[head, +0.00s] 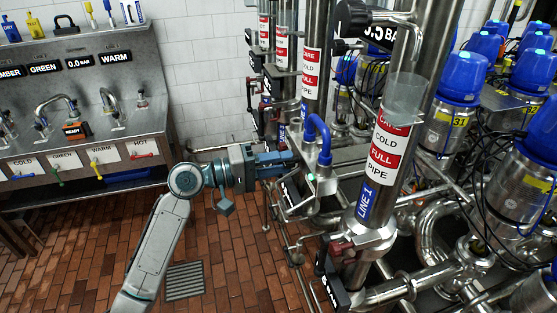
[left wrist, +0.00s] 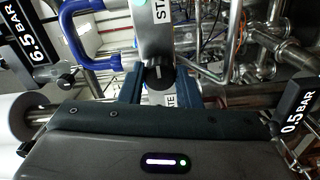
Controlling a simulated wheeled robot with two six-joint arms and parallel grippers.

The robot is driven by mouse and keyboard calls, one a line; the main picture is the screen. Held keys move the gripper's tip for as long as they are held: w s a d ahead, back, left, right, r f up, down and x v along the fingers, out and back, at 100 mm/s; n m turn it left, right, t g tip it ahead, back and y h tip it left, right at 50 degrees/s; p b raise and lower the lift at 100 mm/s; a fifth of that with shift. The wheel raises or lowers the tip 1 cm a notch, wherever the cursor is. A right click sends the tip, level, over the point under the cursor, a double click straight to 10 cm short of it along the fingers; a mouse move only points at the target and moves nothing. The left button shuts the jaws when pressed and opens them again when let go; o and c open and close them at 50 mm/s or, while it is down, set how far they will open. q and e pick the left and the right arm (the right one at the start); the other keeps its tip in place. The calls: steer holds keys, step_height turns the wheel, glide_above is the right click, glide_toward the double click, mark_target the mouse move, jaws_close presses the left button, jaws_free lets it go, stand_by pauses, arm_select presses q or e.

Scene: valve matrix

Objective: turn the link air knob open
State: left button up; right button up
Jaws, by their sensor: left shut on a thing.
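My left gripper (head: 288,164) reaches from the left to a small panel among the pipes of the valve rig. In the left wrist view its two blue fingers (left wrist: 158,86) stand on either side of a round dark knob (left wrist: 157,75) and are shut on it. The knob has a short white pointer mark, which runs roughly up and down in that view. Its label is mostly hidden, so I cannot read whether it says link air. In the head view the gripper and the blue hose hide the knob. My right gripper is not in view.
A blue hose (head: 321,138) arches close beside the gripper. A tall pipe marked LINE 1 (head: 376,165) stands to the right. Brick floor (head: 230,245) lies open below the arm.

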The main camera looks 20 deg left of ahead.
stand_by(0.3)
arm_select(q)
steer(key=o, duration=1)
